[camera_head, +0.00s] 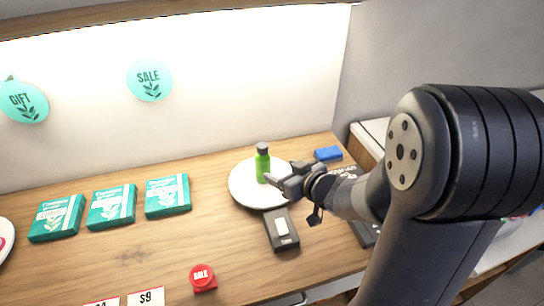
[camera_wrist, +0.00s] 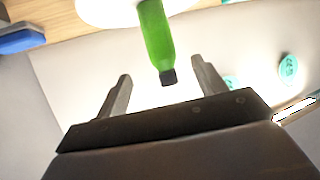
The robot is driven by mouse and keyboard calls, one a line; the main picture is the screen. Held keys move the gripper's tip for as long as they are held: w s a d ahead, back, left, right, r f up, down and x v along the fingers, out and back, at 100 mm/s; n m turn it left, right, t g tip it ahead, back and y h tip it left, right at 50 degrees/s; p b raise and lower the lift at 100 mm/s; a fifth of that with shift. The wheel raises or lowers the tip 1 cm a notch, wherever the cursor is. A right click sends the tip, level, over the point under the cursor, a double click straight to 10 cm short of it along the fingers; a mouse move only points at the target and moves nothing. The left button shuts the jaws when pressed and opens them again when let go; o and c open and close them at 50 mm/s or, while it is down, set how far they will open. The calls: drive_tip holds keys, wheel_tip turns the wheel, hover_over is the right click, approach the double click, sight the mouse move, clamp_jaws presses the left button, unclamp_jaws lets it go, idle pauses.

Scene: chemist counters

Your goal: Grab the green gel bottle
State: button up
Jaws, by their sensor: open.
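The green gel bottle (camera_head: 262,165) with a black cap stands upright on a round white plate (camera_head: 241,186) on the wooden counter. My gripper (camera_head: 283,174) is beside the bottle on its right in the head view. In the wrist view the bottle (camera_wrist: 156,36) shows between and beyond the two fingertips of my gripper (camera_wrist: 160,70), with its cap near the gap. The fingers are apart and nothing is held. I cannot tell from these views whether a finger touches the bottle.
A dark card-reader-like device (camera_head: 282,230) lies in front of the plate. A blue item (camera_head: 328,154) lies right of the plate; a blue item (camera_wrist: 18,40) shows in the wrist view. Teal boxes (camera_head: 167,195) stand to the left. A red sale button (camera_head: 203,277) sits near the front.

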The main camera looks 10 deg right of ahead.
sight(268, 165)
drive_tip(key=x, duration=1)
drive_tip(key=shift+w+a+f, duration=0.15)
drive_tip(key=shift+w+a, duration=0.1)
drive_tip(key=shift+a, duration=0.05)
drive_tip(key=c, duration=1.1)
drive_tip(key=shift+c, duration=0.2)
